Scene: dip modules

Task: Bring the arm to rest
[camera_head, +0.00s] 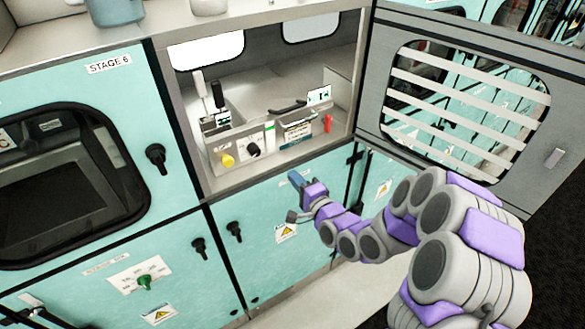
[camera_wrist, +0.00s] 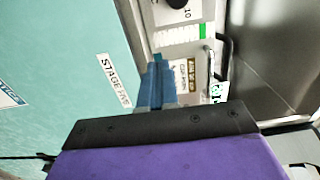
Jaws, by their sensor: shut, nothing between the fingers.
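My gripper (camera_head: 297,180) is in front of the teal cabinet, just below the open compartment's front edge in the head view. Its blue fingers are together and hold nothing. I cannot tell from these views whether the fingers touch the cabinet.
An open compartment (camera_head: 207,185) holds levers, a yellow knob (camera_head: 227,160), a black knob (camera_head: 253,150) and a red handle (camera_head: 327,123). Its slatted door (camera_head: 374,75) stands open at the right, close to my arm. Black latches (camera_head: 156,158) stick out from the teal cabinets. Floor shows below my arm.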

